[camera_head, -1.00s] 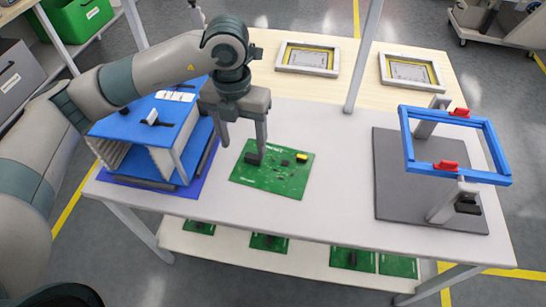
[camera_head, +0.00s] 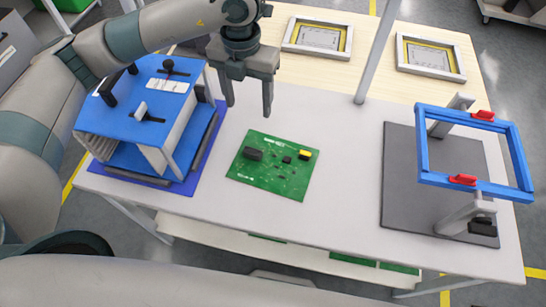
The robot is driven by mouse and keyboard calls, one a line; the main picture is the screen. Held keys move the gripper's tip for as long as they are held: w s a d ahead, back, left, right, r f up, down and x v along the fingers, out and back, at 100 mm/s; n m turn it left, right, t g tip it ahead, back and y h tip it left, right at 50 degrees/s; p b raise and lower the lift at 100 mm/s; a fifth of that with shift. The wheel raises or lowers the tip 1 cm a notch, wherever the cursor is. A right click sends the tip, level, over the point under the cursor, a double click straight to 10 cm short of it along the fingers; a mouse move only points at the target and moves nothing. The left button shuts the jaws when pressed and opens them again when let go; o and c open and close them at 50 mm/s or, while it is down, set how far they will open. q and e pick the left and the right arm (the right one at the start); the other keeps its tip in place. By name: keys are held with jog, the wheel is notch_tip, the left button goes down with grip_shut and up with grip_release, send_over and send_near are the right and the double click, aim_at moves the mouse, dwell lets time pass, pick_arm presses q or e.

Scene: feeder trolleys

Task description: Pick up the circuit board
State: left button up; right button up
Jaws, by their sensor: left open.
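The green circuit board (camera_head: 272,180) lies flat on the white tabletop, a little left of the table's middle. It carries a large black part, a yellow part and several small dark parts. My left gripper (camera_head: 248,110) is open and empty, fingers pointing down. In the picture it is above the board's far edge and apart from the board. The whole board is visible. My right gripper is not in view.
A blue rack (camera_head: 178,123) stands on a blue mat left of the board. A blue frame with red clamps (camera_head: 475,190) stands on a dark plate (camera_head: 400,200) at right. A grey post (camera_head: 376,55) rises behind. Framed panels (camera_head: 318,38) lie on the wooden surface beyond. White tabletop (camera_head: 345,170) is clear between board and plate.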

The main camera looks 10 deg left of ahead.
pick_arm(q)
jog(key=shift+f, duration=0.15)
notch_tip(320, 180, down, 12)
jog(key=p, duration=0.4)
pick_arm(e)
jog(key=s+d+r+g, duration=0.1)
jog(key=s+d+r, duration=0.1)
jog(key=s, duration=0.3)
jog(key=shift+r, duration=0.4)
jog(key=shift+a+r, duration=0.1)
